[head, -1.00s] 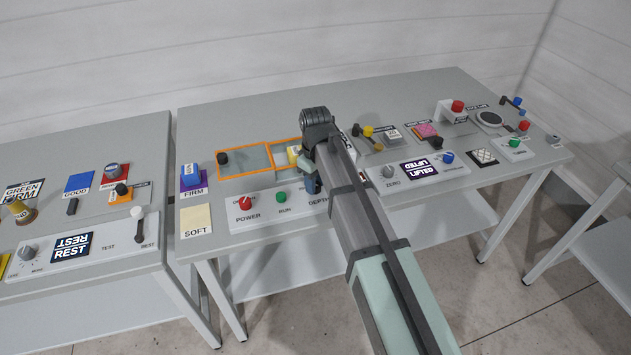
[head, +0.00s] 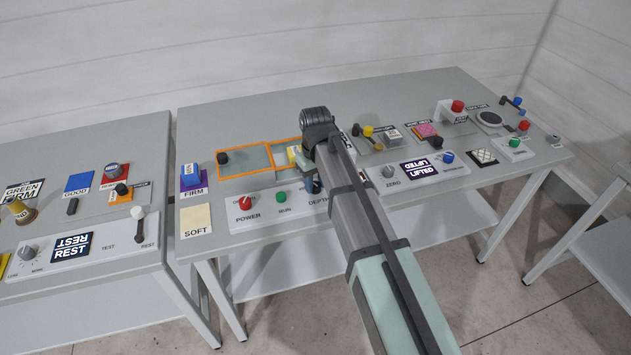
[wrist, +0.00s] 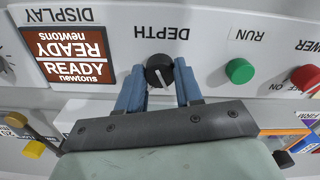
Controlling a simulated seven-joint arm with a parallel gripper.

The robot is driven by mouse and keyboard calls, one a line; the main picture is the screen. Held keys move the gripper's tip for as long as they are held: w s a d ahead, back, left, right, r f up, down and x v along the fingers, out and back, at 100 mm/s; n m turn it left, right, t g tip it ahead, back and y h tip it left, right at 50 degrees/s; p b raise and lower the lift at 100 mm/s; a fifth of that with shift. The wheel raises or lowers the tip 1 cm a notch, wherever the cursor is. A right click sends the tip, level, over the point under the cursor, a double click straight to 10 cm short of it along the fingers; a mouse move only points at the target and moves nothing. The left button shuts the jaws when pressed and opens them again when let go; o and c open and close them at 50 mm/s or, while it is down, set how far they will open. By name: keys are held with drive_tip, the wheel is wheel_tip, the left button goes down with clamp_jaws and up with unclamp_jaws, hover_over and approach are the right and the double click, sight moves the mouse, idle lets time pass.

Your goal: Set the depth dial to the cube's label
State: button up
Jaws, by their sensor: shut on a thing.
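The black depth dial (wrist: 158,70) with a white pointer line sits on the white panel under the word DEPTH, upside down in the wrist view. My gripper (wrist: 160,82) is shut on the dial, with a blue finger on each side. A purple-blue cube (head: 190,175) stands on the FIRM pad.
Left of the dial in the wrist view, a display (wrist: 70,56) reads READY newtons. The green RUN button (wrist: 239,71) and red POWER knob (wrist: 306,78) are to its right. A cream SOFT pad (head: 196,221) lies at the table's front left.

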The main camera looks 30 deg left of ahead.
sight(316, 185)
drive_tip(key=m, duration=0.4)
drive_tip(key=shift+m, duration=0.4)
idle(0.4)
drive_tip(key=o, duration=1)
drive_tip(key=shift+o, duration=0.2)
drive_tip(key=shift+r, duration=0.1)
wheel_tip(316, 185, up, 14)
drive_tip(key=shift+f, duration=0.2)
drive_tip(key=shift+d, duration=0.1)
